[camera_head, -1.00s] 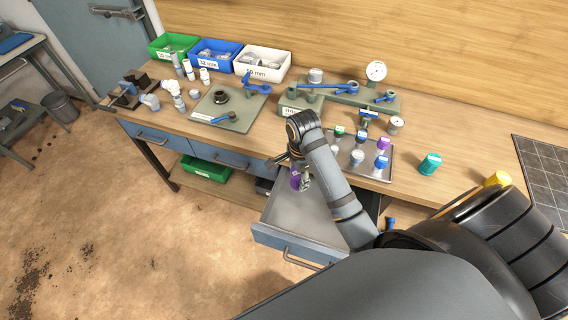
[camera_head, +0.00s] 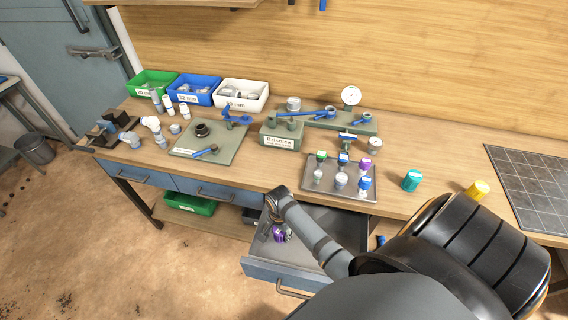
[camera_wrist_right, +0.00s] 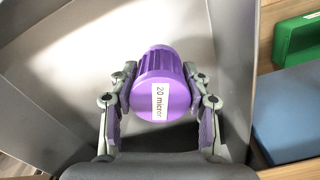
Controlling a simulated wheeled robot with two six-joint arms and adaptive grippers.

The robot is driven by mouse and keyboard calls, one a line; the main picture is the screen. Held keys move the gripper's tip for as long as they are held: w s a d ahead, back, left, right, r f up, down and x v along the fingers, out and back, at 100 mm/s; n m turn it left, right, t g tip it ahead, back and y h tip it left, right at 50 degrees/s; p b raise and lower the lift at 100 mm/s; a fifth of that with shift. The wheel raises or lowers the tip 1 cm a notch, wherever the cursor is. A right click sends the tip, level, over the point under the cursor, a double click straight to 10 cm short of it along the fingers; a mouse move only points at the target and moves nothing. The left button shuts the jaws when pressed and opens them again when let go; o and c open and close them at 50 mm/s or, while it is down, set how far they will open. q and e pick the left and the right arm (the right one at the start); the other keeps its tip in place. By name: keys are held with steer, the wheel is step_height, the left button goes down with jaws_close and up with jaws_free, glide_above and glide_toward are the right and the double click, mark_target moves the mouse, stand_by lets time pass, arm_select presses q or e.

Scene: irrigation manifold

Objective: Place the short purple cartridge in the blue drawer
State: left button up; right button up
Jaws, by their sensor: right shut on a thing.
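My right gripper (camera_head: 278,232) is shut on a purple cartridge (camera_wrist_right: 160,95), with one finger on each side of it. The cartridge's end label reads "20 micron" in the wrist view. In the head view the held cartridge (camera_head: 279,237) is partly hidden by my gripper. It is inside the open blue drawer (camera_head: 268,272), near its left side. The drawer's grey floor (camera_wrist_right: 90,45) shows around it in the wrist view. I cannot tell whether the cartridge touches that floor. My left gripper is not in view.
A tray (camera_head: 318,187) on the bench holds several small cartridges, including a purple-capped one (camera_head: 364,163). A teal cartridge (camera_head: 411,181) and a yellow one (camera_head: 477,190) stand right of it. A green bin (camera_head: 190,204) is on the lower shelf. The drawer's floor has free room.

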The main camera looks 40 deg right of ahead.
mark_target(281, 237)
steer(key=shift+f, duration=2.05)
steer(key=shift+f, duration=0.15)
steer(key=o, duration=1.2)
step_height(281, 237, up, 12)
steer(key=shift+r, duration=0.2)
